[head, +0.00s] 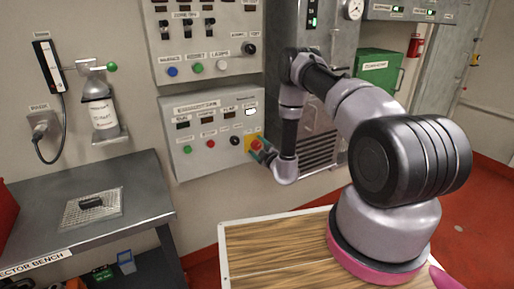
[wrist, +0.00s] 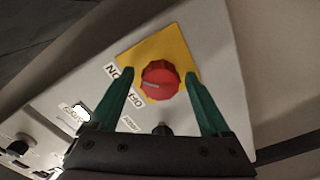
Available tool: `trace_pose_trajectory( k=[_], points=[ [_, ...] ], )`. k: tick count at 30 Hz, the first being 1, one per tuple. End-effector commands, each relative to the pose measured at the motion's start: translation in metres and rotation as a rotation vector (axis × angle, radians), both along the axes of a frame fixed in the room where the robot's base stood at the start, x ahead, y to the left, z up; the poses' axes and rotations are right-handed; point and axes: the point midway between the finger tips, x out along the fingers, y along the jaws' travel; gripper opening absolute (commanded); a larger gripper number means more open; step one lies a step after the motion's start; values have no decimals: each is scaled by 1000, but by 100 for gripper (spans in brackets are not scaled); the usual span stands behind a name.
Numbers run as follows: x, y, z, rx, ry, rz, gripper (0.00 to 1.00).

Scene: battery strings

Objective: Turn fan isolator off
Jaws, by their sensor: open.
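The fan isolator is a red rotary knob (wrist: 160,80) on a yellow square plate (wrist: 180,52), on the lower right of a grey wall panel. In the wrist view, labels reading ON and OFF lie left and lower left of the knob. The knob's pale mark points left in the picture. My gripper (wrist: 160,76) is open, with one green finger on either side of the knob. I cannot tell whether the fingers touch it. In the head view, my gripper (head: 262,150) is at the yellow plate (head: 248,142) and partly hides the knob.
The same panel (head: 215,105) carries small green, red and black controls left of the isolator. Another switch panel (head: 208,40) is above. A grey bench (head: 145,200) stands at left, and a vented metal cabinet (head: 322,150) is right of the isolator, behind my arm.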

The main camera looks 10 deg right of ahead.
Motion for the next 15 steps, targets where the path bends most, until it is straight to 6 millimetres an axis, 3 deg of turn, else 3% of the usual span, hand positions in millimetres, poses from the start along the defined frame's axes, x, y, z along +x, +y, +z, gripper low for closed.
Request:
trace_pose_trajectory(
  k=[2, 8, 15],
  points=[
    [0, 0, 0, 0, 0, 0, 78],
    [0, 0, 0, 0, 0, 0, 1],
    [0, 0, 0, -13, -4, 0, 0]
  ],
)
